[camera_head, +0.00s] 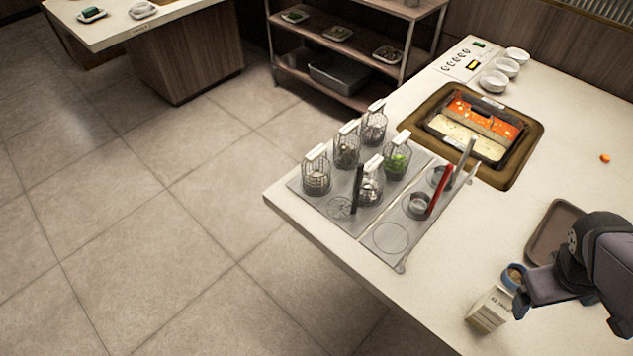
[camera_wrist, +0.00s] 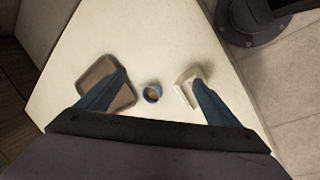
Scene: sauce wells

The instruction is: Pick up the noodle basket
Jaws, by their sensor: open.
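Several wire noodle baskets with white handles stand in the grey station at the counter's left end in the head view. One basket (camera_head: 397,158) holds something green; others include a front left basket (camera_head: 316,180) and a back basket (camera_head: 374,126). Which one is meant cannot be told. My gripper (camera_wrist: 159,78) is open and empty, well to the right of the baskets, over the counter. In the wrist view its blue fingers are spread either side of a small blue-rimmed cup (camera_wrist: 152,93). No basket shows there.
A brown tray (camera_head: 546,245) and a white carton (camera_head: 488,311) are near my gripper. Red- and black-handled tools stand in the station (camera_head: 388,240). Behind it is a pan of orange and pale food (camera_head: 447,131). White bowls (camera_head: 494,82) stand at the back.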

